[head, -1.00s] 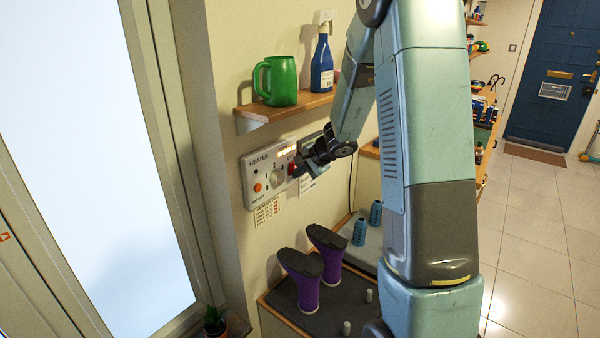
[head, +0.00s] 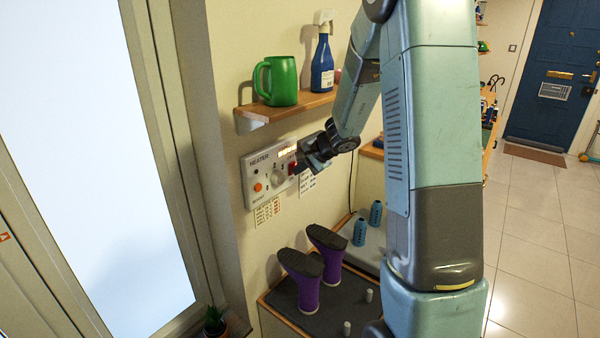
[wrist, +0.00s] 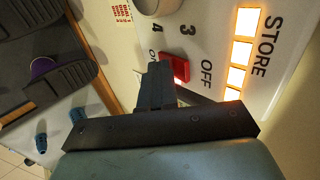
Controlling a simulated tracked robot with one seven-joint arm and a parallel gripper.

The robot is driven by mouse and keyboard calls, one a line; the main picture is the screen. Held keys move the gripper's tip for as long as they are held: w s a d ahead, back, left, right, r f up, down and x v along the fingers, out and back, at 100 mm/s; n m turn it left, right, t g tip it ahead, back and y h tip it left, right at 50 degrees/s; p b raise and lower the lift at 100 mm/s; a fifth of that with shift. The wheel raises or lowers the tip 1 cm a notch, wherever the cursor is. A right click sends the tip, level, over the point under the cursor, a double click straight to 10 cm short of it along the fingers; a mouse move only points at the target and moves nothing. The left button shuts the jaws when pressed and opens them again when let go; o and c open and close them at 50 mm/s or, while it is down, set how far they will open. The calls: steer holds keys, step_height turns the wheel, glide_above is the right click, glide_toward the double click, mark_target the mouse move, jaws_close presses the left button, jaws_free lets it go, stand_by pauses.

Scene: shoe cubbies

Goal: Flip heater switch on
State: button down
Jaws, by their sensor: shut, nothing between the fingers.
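The white heater panel (head: 264,180) is on the wall below the shelf, with a dial and an orange button. Its red switch (head: 292,168) is at the panel's right end. In the wrist view the red switch (wrist: 176,67) lies between the ON and OFF labels. My gripper (head: 301,165) is right at the switch; in the wrist view its closed fingertips (wrist: 157,72) are beside the switch, on the ON side, and hide part of that label. I cannot tell whether they touch it. The fingers hold nothing. Several lights (wrist: 240,50) above the switch are lit.
A wooden shelf (head: 262,112) above the panel bears a green mug (head: 281,80) and a blue spray bottle (head: 322,62). Below, purple boots (head: 308,292) hang upside down on a dark-topped rack. Paper notes hang under the panel.

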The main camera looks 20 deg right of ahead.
steer(key=s+d+r, duration=0.4)
steer(key=s+d, duration=0.3)
steer(key=s, duration=0.3)
steer(key=s+a+r+n+g, duration=0.1)
steer(key=s+a+r+n, duration=0.25)
steer(key=s+r, duration=0.2)
steer(key=s+a+r+n+g, duration=0.1)
steer(key=s+a+r+n, duration=0.25)
steer(key=s, duration=0.35)
steer(key=s+r+n+h, duration=0.2)
steer(key=s, duration=0.6)
steer(key=s+r+n+h, duration=0.1)
steer(key=s+r+h, duration=0.2)
steer(key=s, duration=0.5)
steer(key=shift+d+n+t, duration=0.25)
steer(key=shift+n+t, duration=0.05)
steer(key=shift+n, duration=0.1)
